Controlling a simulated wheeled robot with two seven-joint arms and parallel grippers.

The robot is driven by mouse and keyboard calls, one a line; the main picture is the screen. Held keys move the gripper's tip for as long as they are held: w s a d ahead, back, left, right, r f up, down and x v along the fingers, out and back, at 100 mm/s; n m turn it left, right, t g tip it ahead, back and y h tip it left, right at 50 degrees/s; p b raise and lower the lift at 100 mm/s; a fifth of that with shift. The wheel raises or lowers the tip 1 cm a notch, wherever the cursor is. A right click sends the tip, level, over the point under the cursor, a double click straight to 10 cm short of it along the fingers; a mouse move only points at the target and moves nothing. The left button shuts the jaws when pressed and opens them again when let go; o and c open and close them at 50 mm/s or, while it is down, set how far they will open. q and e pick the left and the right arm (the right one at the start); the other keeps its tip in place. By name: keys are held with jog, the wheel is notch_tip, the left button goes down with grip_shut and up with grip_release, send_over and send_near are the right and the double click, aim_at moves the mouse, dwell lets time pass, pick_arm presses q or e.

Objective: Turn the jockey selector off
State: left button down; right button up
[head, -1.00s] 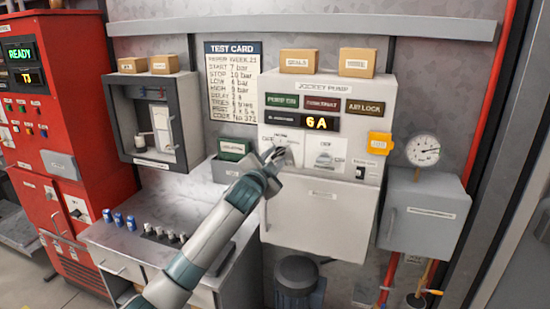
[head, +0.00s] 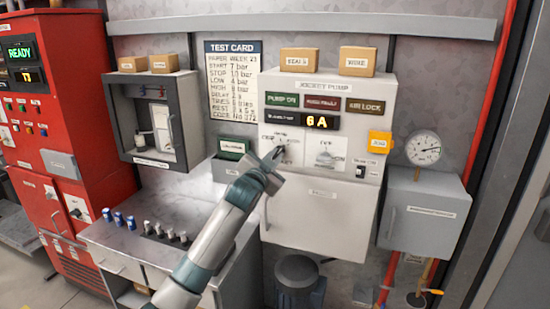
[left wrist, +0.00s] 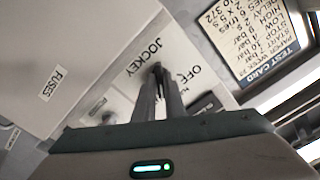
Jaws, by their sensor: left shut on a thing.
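The jockey selector is a small dark knob (left wrist: 157,70) on a white plate (left wrist: 135,65) lettered JOCKEY and OFF, seen upside down in the left wrist view. In the head view the plate (head: 268,131) is on the front of the jockey pump cabinet (head: 335,88). My left gripper (left wrist: 158,92) has its two fingers closed on the selector knob; it also shows in the head view (head: 274,160), low on the plate. The fingers hide part of the knob, so I cannot tell where it points. My right gripper is in neither view.
A second switch plate (head: 319,153) sits just right of the selector. A yellow box (head: 380,143) sticks out at the cabinet's right. An open grey box (head: 158,120) hangs to the left. The bench (head: 150,250) below carries several small cylinders.

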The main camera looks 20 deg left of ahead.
pick_arm(q)
jog(key=n, duration=0.5)
jog(key=shift+n, duration=0.3)
jog(key=n+p, duration=0.1)
jog(key=n, duration=0.3)
jog(key=shift+d, duration=0.15)
jog(key=n+p, duration=0.1)
jog(key=n, duration=0.3)
jog(key=shift+r+n+p, duration=0.15)
jog(key=shift+n+p, duration=0.2)
jog(key=shift+n, duration=0.05)
jog(key=shift+n+p, duration=0.35)
jog(key=shift+n, duration=0.75)
jog(key=c, duration=1.8)
grip_release()
jog(key=shift+s, duration=0.15)
